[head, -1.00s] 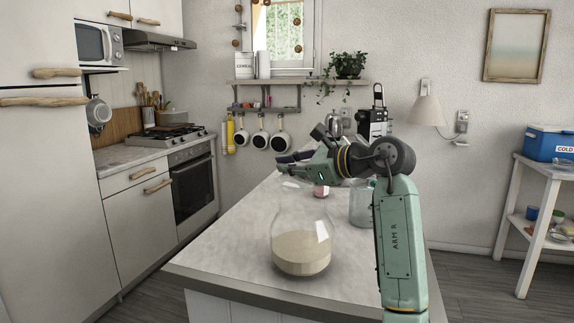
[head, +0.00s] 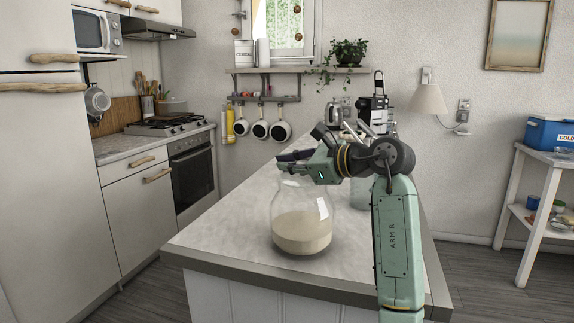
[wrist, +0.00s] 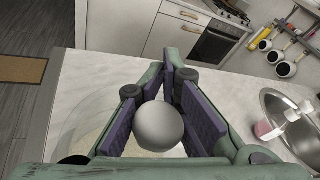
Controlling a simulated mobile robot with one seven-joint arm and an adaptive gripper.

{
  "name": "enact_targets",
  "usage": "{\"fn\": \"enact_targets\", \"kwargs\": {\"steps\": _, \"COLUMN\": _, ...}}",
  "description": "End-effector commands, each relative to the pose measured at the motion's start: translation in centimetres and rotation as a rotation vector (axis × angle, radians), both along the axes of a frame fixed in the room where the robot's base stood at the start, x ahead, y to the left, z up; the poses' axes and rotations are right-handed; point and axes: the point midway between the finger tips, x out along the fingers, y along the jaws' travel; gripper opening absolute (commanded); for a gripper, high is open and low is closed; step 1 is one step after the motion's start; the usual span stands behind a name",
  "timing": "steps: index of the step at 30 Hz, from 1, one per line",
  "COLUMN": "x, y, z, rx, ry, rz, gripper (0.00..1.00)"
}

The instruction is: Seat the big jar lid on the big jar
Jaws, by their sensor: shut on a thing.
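The big jar (head: 302,228) is clear glass with pale contents in its lower part. It stands upright on the counter near its front edge. My gripper (head: 290,162) is just above the jar's mouth. In the wrist view my gripper (wrist: 172,92) is shut on a round pale grey knob (wrist: 159,127), which I take to be the handle of the big jar lid. The lid's disc is mostly hidden by the fingers, and I cannot tell whether it touches the jar rim. A faint round glass outline shows beside the fingers in the wrist view.
The counter (head: 225,232) is clear to the left of the jar. Another glass vessel (head: 362,198) stands behind my arm. The wrist view shows a sink (wrist: 290,105) and a pink soap bottle (wrist: 266,130) at the right.

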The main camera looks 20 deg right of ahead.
Motion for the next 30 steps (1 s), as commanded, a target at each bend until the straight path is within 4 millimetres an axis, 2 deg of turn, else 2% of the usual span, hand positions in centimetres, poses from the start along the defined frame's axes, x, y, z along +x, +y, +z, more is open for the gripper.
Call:
{"fn": "enact_targets", "kwargs": {"steps": 11, "x": 0.00, "y": 0.00, "z": -0.42, "rx": 0.000, "ry": 0.000, "rz": 0.000, "gripper": 0.00}}
{"fn": "enact_targets", "kwargs": {"steps": 12, "x": 0.01, "y": 0.01, "z": -0.38, "rx": 0.000, "ry": 0.000, "rz": 0.000, "gripper": 0.07}}
{"fn": "enact_targets", "kwargs": {"steps": 23, "x": 0.01, "y": 0.00, "z": -0.38, "rx": 0.000, "ry": 0.000, "rz": 0.000, "gripper": 0.31}}
{"fn": "enact_targets", "kwargs": {"steps": 30, "x": 0.02, "y": -0.01, "z": -0.40, "rx": 0.001, "ry": 0.001, "rz": 0.000, "gripper": 0.31}}
